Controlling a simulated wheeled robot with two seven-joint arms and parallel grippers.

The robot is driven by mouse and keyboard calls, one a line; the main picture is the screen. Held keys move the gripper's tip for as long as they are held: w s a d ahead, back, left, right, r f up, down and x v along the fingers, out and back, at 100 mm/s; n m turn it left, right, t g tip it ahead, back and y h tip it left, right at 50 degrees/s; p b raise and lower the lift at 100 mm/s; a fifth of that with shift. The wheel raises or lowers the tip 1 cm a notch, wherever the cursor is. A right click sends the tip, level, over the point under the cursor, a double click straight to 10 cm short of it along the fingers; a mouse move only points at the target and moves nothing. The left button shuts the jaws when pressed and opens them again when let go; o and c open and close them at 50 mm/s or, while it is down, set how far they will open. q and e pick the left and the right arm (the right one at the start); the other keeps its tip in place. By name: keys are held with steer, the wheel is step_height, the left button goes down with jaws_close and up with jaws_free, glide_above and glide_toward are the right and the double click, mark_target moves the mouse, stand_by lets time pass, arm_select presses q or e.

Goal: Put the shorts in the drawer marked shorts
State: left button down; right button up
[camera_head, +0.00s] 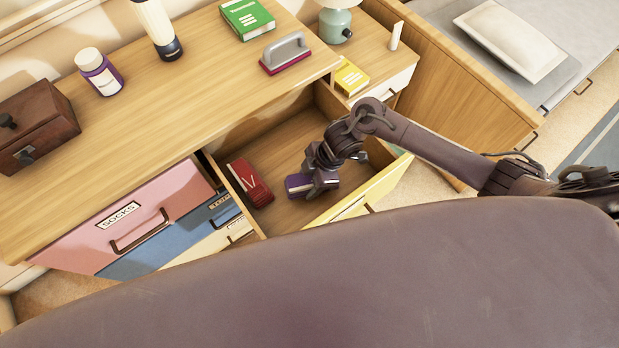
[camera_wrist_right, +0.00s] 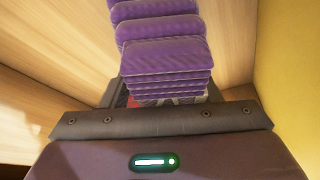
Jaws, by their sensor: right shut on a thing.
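A purple folded garment (camera_head: 297,186), which may be the shorts, is inside the open drawer (camera_head: 285,130) with the pale yellow front. My right gripper (camera_head: 317,184) reaches down into this drawer and is shut on the purple garment. The garment's ribbed folds (camera_wrist_right: 160,55) fill the upper middle of the right wrist view, and the fingertips are mostly hidden there. A red folded garment (camera_head: 250,184) lies in the drawer to the left of the purple one. No label shows on the open drawer's front from here. My left gripper is not in view.
A pink drawer marked socks (camera_head: 160,212) and a blue drawer (camera_head: 185,235) are at the left. The wooden top (camera_head: 190,95) holds a wooden box (camera_head: 38,125), a purple bottle (camera_head: 99,72) and a green book (camera_head: 247,19). A lamp (camera_head: 336,25) stands behind.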

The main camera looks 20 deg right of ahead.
steer(key=shift+f, duration=0.55)
steer(key=o, duration=1.1)
steer(key=shift+c, duration=0.2)
steer(key=shift+r, duration=0.25)
steer(key=v, duration=1.2)
steer(key=shift+r+p, duration=0.4)
steer(key=shift+r, duration=0.05)
